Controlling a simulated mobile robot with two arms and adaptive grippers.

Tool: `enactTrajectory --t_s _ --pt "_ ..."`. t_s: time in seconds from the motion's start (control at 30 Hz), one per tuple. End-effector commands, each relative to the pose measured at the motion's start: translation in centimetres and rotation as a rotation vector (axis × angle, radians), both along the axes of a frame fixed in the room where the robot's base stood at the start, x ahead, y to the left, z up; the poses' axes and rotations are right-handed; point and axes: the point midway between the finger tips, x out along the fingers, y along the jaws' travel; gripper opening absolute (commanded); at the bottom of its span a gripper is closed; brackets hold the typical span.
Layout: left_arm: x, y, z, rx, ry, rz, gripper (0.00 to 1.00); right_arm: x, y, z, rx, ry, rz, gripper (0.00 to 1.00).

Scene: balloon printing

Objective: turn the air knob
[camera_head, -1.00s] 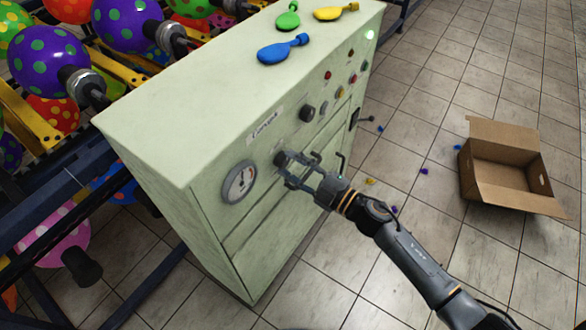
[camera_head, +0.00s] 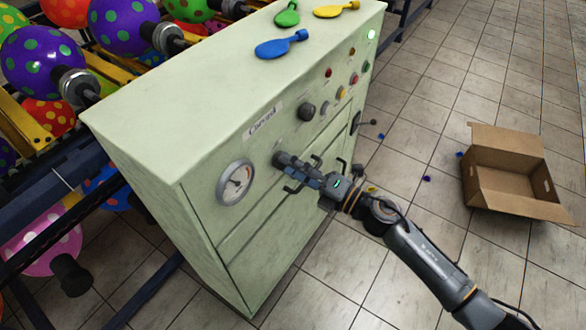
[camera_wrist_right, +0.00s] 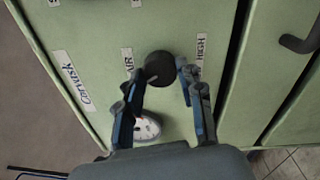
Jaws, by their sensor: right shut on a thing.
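The air knob (camera_wrist_right: 158,67) is a round black knob on the front of the pale green machine (camera_head: 230,105). In the right wrist view it sits between labels that seem to read AIR and HIGH. In the head view the knob (camera_head: 278,158) shows only partly, just right of the round gauge (camera_head: 236,183). My right gripper (camera_head: 287,162) reaches it from the lower right and is shut on it. In the right wrist view the two fingers (camera_wrist_right: 161,80) lie on either side of the knob. My left gripper is not in view.
Another black knob (camera_head: 306,111) and several small buttons sit farther along the panel. Blue (camera_head: 281,45), green (camera_head: 287,14) and yellow (camera_head: 336,11) flat balloons lie on top. An open cardboard box (camera_head: 512,177) stands on the floor at right. Round balloons fill the rack at left.

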Motion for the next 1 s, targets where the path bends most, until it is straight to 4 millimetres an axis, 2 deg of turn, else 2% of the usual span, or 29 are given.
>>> enactTrajectory --t_s 0.3,0.73,0.77,0.8,0.87,1.0 --pt "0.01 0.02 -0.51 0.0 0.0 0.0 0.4 -0.04 0.0 -0.21 -0.05 -0.064 0.0 0.06" --pt "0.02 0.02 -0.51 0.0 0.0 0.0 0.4 -0.06 0.0 -0.21 -0.055 -0.07 0.001 0.06" --pt "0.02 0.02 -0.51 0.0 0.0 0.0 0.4 -0.06 0.0 -0.21 -0.055 -0.07 0.001 0.39" --pt "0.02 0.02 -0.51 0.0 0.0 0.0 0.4 -0.06 0.0 -0.21 -0.055 -0.07 0.001 0.47" --pt "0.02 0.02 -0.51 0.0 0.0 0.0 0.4 -0.05 0.0 -0.2 -0.055 -0.069 0.001 0.6" --pt "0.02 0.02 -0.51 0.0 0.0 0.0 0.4 -0.02 -0.01 -0.13 -0.054 -0.07 0.0 0.6"
